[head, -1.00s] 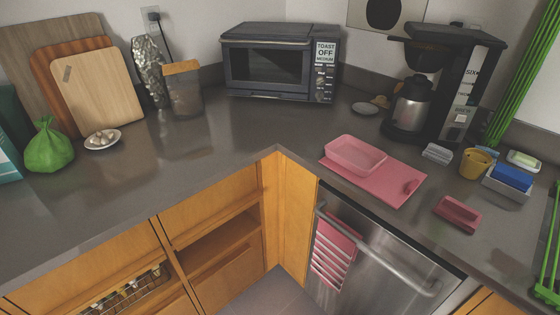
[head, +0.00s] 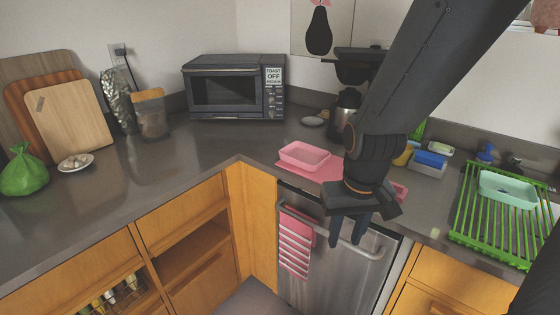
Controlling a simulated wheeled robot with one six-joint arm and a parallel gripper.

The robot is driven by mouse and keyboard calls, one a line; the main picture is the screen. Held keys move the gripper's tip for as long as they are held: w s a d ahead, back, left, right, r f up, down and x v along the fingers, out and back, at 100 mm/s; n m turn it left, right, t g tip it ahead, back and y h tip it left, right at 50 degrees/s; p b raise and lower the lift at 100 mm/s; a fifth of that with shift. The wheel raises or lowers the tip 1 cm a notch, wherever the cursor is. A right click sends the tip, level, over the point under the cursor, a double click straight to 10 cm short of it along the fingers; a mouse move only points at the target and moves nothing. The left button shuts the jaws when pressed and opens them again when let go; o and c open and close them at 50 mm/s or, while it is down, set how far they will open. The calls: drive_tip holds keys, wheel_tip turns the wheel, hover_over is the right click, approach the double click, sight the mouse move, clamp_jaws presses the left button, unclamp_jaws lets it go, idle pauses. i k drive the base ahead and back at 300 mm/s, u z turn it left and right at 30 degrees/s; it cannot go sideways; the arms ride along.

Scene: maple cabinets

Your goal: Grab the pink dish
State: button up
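A pink rectangular dish (head: 304,155) sits upright on a pink mat (head: 322,173) on the counter near the corner. A smaller pink piece (head: 401,190) shows at the right behind my gripper and is mostly hidden. My gripper (head: 348,230) points down in front of the dishwasher, to the right of the pink dish and apart from it. Its two fingers are spread with nothing seen between them. My arm hides the right part of the mat and much of the coffee maker (head: 347,100).
A microwave oven (head: 235,88) stands in the back corner. A green drying rack (head: 505,218) with a mint dish (head: 508,188) is at the right. A blue sponge (head: 430,160) sits behind my arm. The counter left of the pink dish is clear.

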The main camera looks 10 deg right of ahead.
sight(306, 156)
drive_tip(key=z, duration=0.15)
drive_tip(key=k, duration=0.3)
drive_tip(key=u, duration=0.75)
drive_tip(key=i, duration=0.95)
drive_tip(key=u, duration=0.15)
